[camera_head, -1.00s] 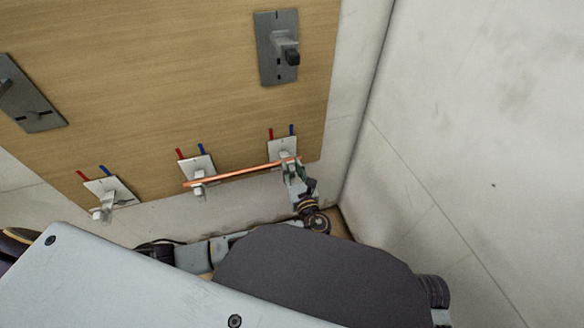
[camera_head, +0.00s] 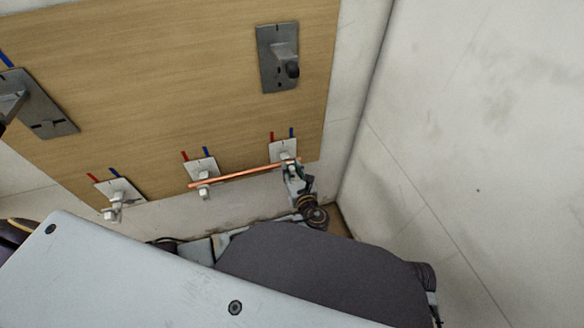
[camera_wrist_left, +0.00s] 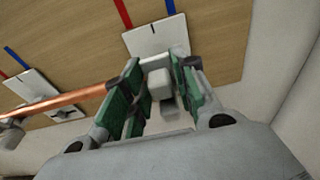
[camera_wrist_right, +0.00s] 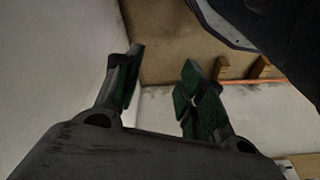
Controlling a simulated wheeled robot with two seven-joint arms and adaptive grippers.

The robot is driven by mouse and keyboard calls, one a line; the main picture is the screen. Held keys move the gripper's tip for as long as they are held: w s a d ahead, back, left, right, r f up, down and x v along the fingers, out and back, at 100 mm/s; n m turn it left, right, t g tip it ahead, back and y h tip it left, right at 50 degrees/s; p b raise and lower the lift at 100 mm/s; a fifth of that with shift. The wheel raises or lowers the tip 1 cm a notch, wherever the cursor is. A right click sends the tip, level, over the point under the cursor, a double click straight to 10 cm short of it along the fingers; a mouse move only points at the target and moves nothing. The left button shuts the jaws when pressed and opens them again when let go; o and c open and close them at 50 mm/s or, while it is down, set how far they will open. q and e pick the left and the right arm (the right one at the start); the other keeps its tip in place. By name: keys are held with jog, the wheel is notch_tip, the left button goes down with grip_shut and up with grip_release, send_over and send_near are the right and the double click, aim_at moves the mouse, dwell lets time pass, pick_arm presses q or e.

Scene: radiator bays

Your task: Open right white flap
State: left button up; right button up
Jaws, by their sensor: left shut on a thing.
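The right white flap (camera_head: 283,147) is a small white plate with a stubby white knob, low on the wooden board below short red and blue strips. It also shows in the left wrist view (camera_wrist_left: 155,37), with its knob (camera_wrist_left: 160,84) between the green finger pads. My left gripper (camera_head: 291,167) is shut on this knob; the exact contact is partly hidden by the fingers. My right gripper (camera_wrist_right: 160,92) is open and empty in its wrist view; the head view does not show it.
A copper pipe (camera_head: 232,176) runs from the middle white plate (camera_head: 201,168) towards my left gripper. Another white plate (camera_head: 119,190) sits further left. Grey plates with levers (camera_head: 279,57) are higher on the board. A pale wall (camera_head: 480,130) stands close on the right.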

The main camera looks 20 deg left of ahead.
pick_arm(q)
jog(key=shift+w+a+r+p, duration=0.15)
jog(key=shift+r+p, duration=0.15)
jog(key=shift+p, duration=0.95)
jog(key=shift+w+r+g+h+p, duration=0.1)
jog(key=shift+g+h+p, duration=0.3)
jog(key=shift+p, duration=1.15)
jog(key=shift+a+g+p, duration=0.1)
jog(key=shift+g+p, duration=0.2)
jog(key=shift+p, duration=0.35)
pick_arm(e)
jog(key=s+d+f, duration=0.1)
jog(key=d+f, duration=0.1)
jog(key=f, duration=0.6)
jog(key=s+d+f+h, duration=0.1)
jog(key=d+f, duration=0.1)
jog(key=f, duration=0.6)
jog(key=shift+s+d, duration=0.2)
jog(key=shift+s, duration=0.15)
